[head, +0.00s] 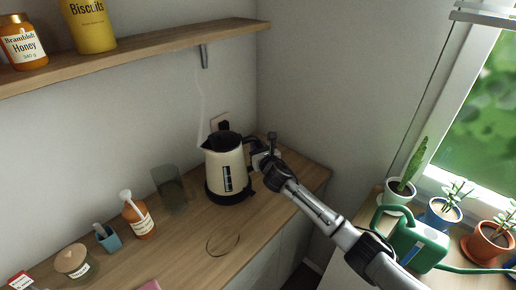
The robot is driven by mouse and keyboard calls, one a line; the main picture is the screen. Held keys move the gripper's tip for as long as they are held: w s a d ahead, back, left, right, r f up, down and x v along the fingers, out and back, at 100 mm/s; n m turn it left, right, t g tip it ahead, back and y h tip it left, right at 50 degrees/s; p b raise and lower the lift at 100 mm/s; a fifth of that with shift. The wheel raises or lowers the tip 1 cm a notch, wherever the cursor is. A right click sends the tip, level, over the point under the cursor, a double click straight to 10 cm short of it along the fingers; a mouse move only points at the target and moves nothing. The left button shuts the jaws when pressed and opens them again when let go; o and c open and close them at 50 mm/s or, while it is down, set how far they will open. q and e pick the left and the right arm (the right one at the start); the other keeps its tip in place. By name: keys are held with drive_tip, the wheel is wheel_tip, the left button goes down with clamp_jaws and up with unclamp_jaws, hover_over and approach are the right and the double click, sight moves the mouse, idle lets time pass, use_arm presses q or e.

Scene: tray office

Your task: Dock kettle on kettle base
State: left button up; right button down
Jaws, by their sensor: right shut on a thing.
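The cream kettle (222,170) with a black lid stands upright in the back corner of the wooden counter. Its spout points left and its handle is on the right. My right gripper (259,157) comes in from the right and is shut on the handle; the fingers are small and partly hidden there. The black kettle base (230,197) shows directly under the kettle. I cannot tell whether the kettle is fully seated on it or slightly above. My left gripper is not in view.
A grey translucent tumbler (172,192) stands left of the kettle, with an orange pump bottle (137,218), a blue cup (108,238) and a lidded jar (74,261) farther left. A thin oval outline (222,244) lies on the counter in front. A shelf (150,49) overhangs the left.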

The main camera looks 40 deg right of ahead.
drive_tip(key=shift+r, duration=0.25)
drive_tip(key=shift+p, duration=0.35)
idle(0.5)
drive_tip(key=shift+p, duration=0.3)
drive_tip(key=shift+f, duration=0.25)
idle(0.8)
